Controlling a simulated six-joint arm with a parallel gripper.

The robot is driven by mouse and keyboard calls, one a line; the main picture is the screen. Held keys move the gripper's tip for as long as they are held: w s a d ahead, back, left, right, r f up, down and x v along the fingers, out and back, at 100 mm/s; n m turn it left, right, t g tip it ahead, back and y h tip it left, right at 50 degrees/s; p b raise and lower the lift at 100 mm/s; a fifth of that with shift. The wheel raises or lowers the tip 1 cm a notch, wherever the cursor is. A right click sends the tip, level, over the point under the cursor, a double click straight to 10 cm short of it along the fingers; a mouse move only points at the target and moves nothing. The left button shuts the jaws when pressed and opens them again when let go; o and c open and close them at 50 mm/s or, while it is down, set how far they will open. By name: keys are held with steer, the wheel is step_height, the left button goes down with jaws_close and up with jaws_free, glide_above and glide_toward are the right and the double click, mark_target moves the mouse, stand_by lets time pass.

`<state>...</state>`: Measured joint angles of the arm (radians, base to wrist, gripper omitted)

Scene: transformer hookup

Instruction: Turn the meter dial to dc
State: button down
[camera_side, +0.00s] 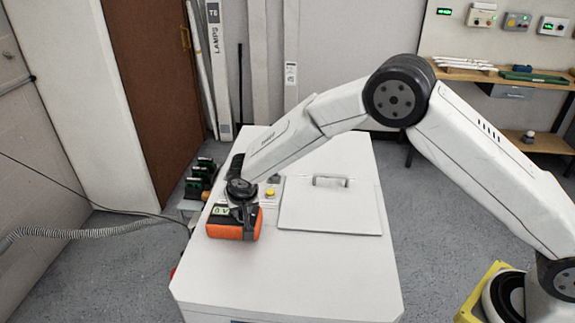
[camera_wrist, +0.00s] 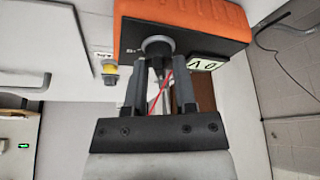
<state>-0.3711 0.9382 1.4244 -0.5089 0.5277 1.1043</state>
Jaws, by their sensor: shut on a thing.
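The meter (camera_side: 232,231) is an orange box with a dark face near the left edge of the white bench top. Its small lit display (camera_side: 221,211) reads "0 V" in the side view. In the wrist view the meter (camera_wrist: 190,22) is at the top, with its display (camera_wrist: 207,66) upside down. The grey round dial (camera_wrist: 157,44) is on the meter's face, and its dark knob is between my fingertips. My gripper (camera_wrist: 156,72) is shut on the dial; it also shows above the meter in the side view (camera_side: 243,203). I cannot read the dial's setting.
A yellow button (camera_side: 270,192) sits just right of the meter; it also shows in the wrist view (camera_wrist: 109,68). A white lid with a handle (camera_side: 330,208) lies on the bench top (camera_side: 290,285). Dark green devices (camera_side: 200,175) stand beyond the bench's left edge. The bench front is clear.

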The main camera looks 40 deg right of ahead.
steer(key=m+h, duration=0.1)
steer(key=m, duration=0.1)
steer(key=m+g, duration=0.1)
steer(key=m, duration=0.2)
steer(key=shift+h, duration=0.4)
steer(key=shift+a+m+g+h, duration=0.1)
steer(key=shift+m+g+h, duration=0.45)
steer(key=shift+m, duration=1.35)
steer(key=shift+c, duration=2)
jaws_free()
steer(key=shift+r, duration=0.1)
steer(key=v, duration=0.7)
steer(key=shift+r, duration=0.3)
